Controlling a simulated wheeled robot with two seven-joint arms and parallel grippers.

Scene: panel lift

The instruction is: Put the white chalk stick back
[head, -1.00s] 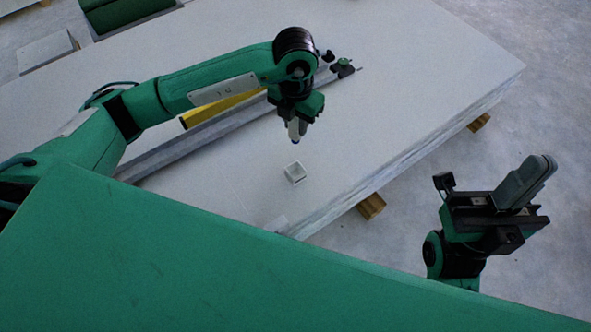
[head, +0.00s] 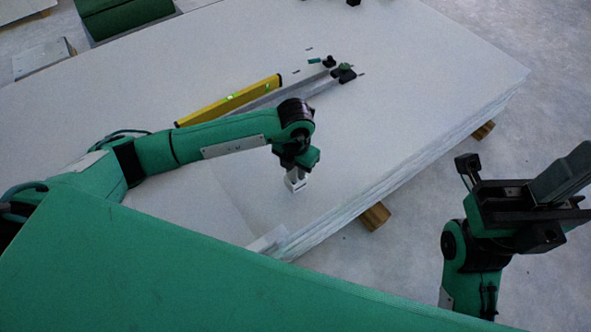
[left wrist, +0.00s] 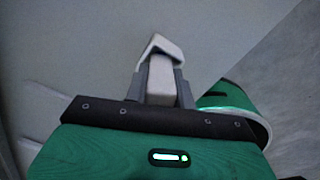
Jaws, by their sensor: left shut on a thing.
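My left gripper (head: 294,171) is shut on the white chalk stick (left wrist: 160,82), which shows as a pale block between the two grey fingers in the left wrist view. The gripper points down at a small white square holder (head: 296,184) on the stacked panels. The holder's rim also shows just beyond the chalk in the left wrist view (left wrist: 163,44). The chalk's lower end is at the holder's mouth; I cannot tell how deep it is inside. In the head view the gripper hides the chalk. My right gripper (head: 562,178) is off to the right, away from the panels; its finger gap is unclear.
The pale panel stack (head: 420,90) rests on wooden blocks (head: 375,216). A green case (head: 125,15) stands at the back left. The panel right of the holder is clear.

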